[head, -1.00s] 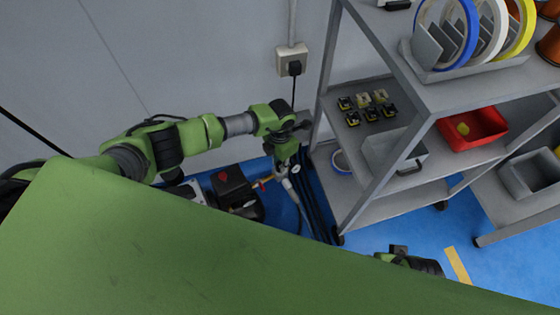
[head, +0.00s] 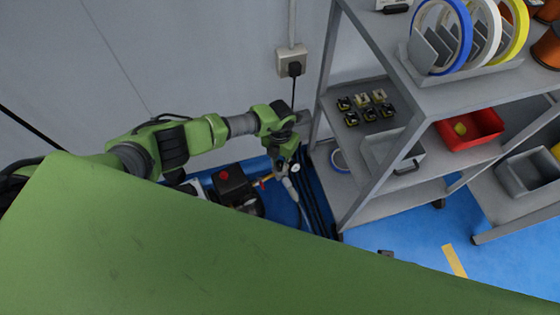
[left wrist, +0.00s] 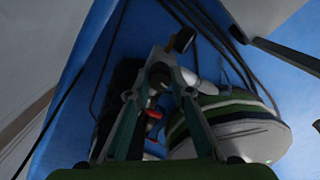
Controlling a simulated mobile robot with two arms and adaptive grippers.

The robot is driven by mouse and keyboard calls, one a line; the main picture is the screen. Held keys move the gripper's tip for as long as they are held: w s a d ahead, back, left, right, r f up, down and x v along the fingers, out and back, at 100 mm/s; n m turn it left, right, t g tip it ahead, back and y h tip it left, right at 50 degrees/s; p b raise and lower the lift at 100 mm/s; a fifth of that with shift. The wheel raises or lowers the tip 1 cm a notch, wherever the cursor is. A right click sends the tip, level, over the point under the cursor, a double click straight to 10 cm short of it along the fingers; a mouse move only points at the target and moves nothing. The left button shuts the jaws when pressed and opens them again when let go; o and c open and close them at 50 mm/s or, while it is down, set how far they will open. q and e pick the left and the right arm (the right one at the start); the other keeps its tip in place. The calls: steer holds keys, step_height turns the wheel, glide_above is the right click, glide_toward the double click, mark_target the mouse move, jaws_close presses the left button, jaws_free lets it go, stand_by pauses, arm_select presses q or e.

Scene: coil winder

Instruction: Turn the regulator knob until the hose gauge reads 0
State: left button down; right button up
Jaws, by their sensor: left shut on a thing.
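My left gripper (head: 284,163) reaches down by the wall beside the shelf rack. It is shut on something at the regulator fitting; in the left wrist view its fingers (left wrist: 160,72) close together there. The regulator knob is hidden by the fingers, so its position cannot be told. A small pale round gauge (head: 295,168) shows just right of the fingertips; its reading is too small to make out. A red lever (head: 263,184) sits on the brass fitting left of the gauge. My right gripper is not clearly visible; only a small dark piece shows past the green surface.
A black unit with a red top button (head: 224,176) stands left of the fitting. Dark hoses (head: 316,205) run over the blue floor. The grey shelf rack (head: 352,182) stands close on the right. A wall socket (head: 291,62) with a cable is above.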

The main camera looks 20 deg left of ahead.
mark_target(280, 163)
arm_select(q)
steer(key=c, duration=1.8)
jaws_free()
step_height(280, 163, up, 12)
steer(key=shift+r, duration=0.1)
